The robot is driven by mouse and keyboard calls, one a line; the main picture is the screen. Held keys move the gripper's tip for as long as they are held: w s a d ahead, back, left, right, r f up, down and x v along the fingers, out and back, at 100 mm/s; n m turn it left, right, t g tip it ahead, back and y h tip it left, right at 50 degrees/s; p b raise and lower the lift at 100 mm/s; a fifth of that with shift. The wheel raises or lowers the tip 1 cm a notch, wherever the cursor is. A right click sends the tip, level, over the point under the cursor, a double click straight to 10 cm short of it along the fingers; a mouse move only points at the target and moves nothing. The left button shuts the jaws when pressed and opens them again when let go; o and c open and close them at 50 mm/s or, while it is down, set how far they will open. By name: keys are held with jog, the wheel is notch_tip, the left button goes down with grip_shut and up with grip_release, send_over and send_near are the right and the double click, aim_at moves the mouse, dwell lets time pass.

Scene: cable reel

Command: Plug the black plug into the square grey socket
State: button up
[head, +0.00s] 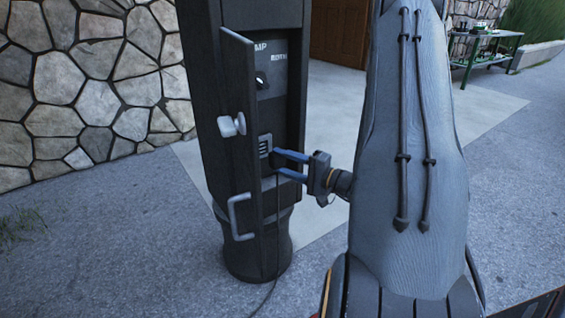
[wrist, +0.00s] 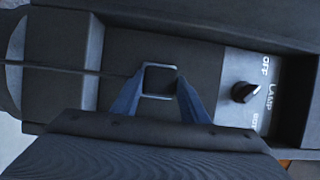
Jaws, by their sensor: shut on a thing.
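The black plug (head: 278,158) is between the blue fingers of my gripper (head: 280,163), which is shut on it. Its cable hangs down in the head view and runs left in the wrist view. The square grey socket (head: 265,144) is in the recessed panel of the dark post, partly behind the plug. In the wrist view a light square rim (wrist: 145,86) surrounds a dark square between my gripper's fingertips (wrist: 160,92). The plug is right at the socket face; I cannot tell whether it is inside or only in front.
The dark post (head: 245,255) has an open, narrow door (head: 238,80) with a pale knob and a handle, just left of the recess. A black rotary switch (head: 262,80) is above the socket; it also shows in the wrist view (wrist: 245,92). Pavement around is open; a stone wall (head: 90,85) is behind.

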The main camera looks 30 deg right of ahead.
jog(key=shift+w, duration=0.15)
jog(key=w+b, duration=0.1)
jog(key=w, duration=0.4)
jog(key=shift+w+a, duration=0.1)
jog(key=shift+w, duration=0.1)
jog(key=shift+b, duration=0.35)
dwell(2.0)
jog(key=shift+w, duration=0.55)
dwell(0.4)
jog(key=o, duration=1)
jog(key=shift+o, duration=0.2)
jog(key=v, duration=0.8)
jog(key=shift+p, duration=0.3)
